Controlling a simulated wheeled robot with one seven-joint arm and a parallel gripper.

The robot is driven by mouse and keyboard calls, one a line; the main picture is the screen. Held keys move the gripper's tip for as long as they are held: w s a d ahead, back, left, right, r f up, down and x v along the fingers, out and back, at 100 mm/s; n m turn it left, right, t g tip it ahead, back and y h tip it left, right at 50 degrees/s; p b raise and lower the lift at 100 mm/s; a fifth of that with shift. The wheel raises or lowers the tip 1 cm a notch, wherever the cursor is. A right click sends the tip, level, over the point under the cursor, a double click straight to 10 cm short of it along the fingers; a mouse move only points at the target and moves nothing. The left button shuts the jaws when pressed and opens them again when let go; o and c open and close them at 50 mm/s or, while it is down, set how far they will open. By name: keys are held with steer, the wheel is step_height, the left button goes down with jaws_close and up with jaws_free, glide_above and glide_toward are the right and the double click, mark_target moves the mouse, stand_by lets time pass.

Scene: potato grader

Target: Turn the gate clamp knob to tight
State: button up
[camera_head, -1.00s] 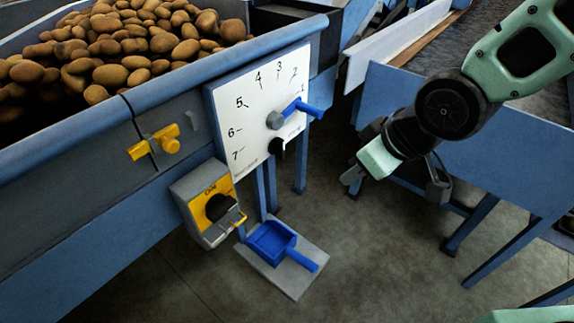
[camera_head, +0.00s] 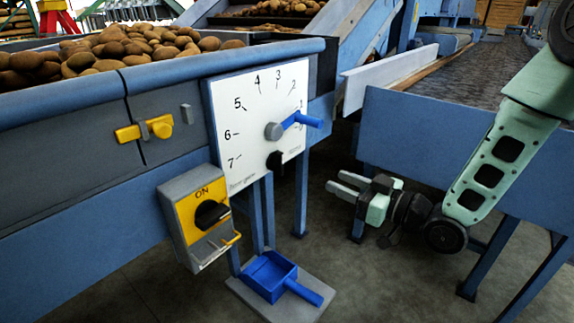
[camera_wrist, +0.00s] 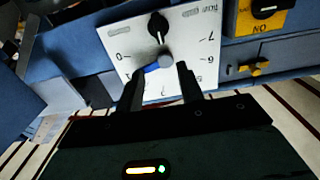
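A white dial panel (camera_head: 228,155) with numbers is fixed to the side of the blue hopper. A black knob (camera_head: 275,160), which appears to be the gate clamp knob, sits at its lower edge. It also shows in the wrist view (camera_wrist: 157,25), where the panel is upside down. The small labels near it are unreadable. A blue lever (camera_head: 300,119) on a grey hub points near 1. My gripper (camera_head: 334,182) is open and empty, right of the knob and apart from it, its fingers pointing left. In the wrist view the fingers stand apart below the lever and knob.
A yellow box (camera_head: 190,222) with a black switch marked ON hangs left of the panel. A yellow latch (camera_head: 145,130) is on the hopper wall. A blue scoop (camera_head: 270,277) lies on a grey plate below. A blue conveyor frame (camera_head: 450,140) stands behind my arm.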

mark_target(283, 158)
steer(key=x, duration=1.5)
steer(key=shift+w+a+b, duration=0.2)
steer(key=shift+a+b, duration=0.05)
steer(key=shift+b, duration=0.1)
jaws_close()
